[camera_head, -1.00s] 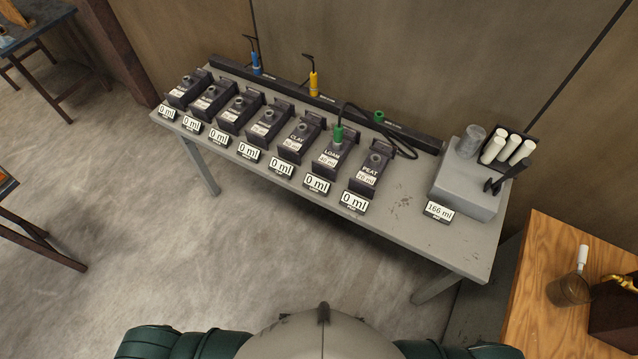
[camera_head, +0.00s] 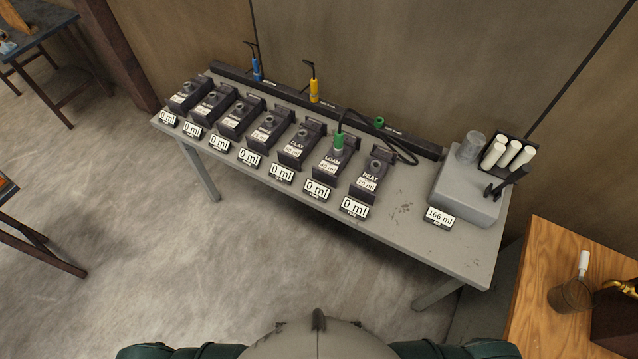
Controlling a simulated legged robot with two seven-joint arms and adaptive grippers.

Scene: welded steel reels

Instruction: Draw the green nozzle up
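The green nozzle (camera_head: 339,142) stands upright in the top of the box labelled LOAM (camera_head: 335,160), on the grey bench. A black hose (camera_head: 368,121) runs from its top over to the right and back towards the rail. A green socket (camera_head: 379,123) sits on the rail behind, to the right of the nozzle. Neither of my grippers is in view. Only parts of my dark green arms show at the bottom edge, well apart from the bench.
A row of dark labelled boxes with "0 ml" displays lines the bench (camera_head: 408,222). Blue (camera_head: 256,70) and yellow (camera_head: 314,91) nozzles stand on the rear rail (camera_head: 290,92). A grey unit (camera_head: 462,195) with white tubes stands right. A wooden table (camera_head: 545,262) is at lower right.

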